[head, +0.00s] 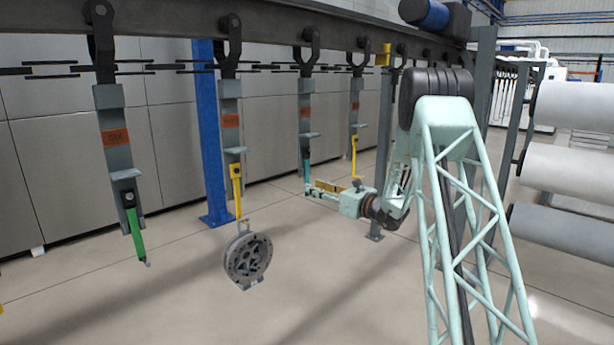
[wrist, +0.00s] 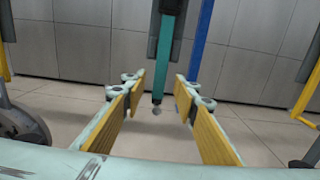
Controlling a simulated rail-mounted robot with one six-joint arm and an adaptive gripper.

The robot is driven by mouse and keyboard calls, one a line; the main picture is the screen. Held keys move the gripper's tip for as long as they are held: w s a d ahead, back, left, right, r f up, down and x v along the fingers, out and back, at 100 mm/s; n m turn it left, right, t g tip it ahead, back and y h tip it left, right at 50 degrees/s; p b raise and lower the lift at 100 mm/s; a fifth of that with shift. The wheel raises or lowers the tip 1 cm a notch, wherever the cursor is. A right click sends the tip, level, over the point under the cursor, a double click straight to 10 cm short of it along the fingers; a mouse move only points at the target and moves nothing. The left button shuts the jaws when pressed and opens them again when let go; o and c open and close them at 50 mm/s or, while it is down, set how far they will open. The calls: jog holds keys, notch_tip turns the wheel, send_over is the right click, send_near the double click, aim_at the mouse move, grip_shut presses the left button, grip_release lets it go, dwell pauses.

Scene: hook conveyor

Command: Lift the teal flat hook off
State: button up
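The teal flat hook (head: 307,171) hangs from the third hanger from the left on the overhead conveyor. In the wrist view the teal hook (wrist: 163,58) hangs upright, with its lower end between and beyond the yellow-padded fingers. My gripper (head: 312,188) is at the low end of this hook in the head view. In the wrist view my gripper (wrist: 155,100) is open, with a wide gap on both sides of the hook and no contact visible. The hook's upper attachment is out of the wrist view.
A green hook (head: 135,232) hangs at the left. A yellow hook (head: 237,190) carries a round grey metal part (head: 248,258), left of my gripper. Another yellow hook (head: 354,157) hangs to the right. A blue post (head: 210,130) stands behind. The floor below is clear.

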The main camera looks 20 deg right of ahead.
aim_at(307, 194)
jog(key=shift+w, duration=0.1)
jog(key=shift+x, duration=2.5)
jog(key=shift+c, duration=0.8)
grip_shut()
